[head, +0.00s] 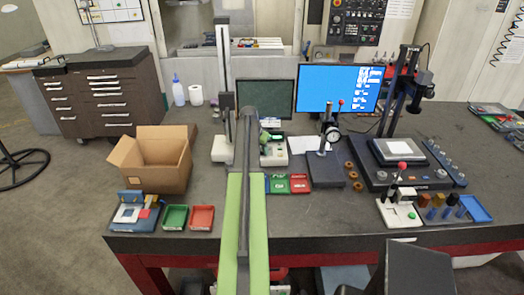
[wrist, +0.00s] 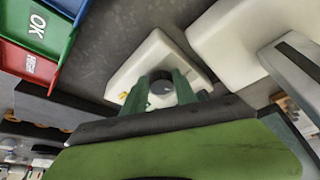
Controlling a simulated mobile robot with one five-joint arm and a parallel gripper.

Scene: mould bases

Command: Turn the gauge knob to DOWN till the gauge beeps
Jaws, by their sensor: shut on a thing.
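The gauge's white housing (wrist: 142,62) shows in the wrist view with a dark round knob (wrist: 161,86) on it and a small yellow mark beside the knob. My gripper (wrist: 163,92) has its two green fingers shut on the knob, one on each side. In the head view the white gauge part (head: 273,156) stands on the bench behind my arm, and my green gripper (head: 265,138) is at it. The knob is hidden there. The DOWN marking and the screen text cannot be read.
A green tray marked OK (wrist: 38,26) and a red tray (wrist: 24,62) lie close by. A dial gauge stand (head: 325,165) is to the right on the bench. An open cardboard box (head: 150,165) stands left. A dark monitor (head: 265,98) stands behind.

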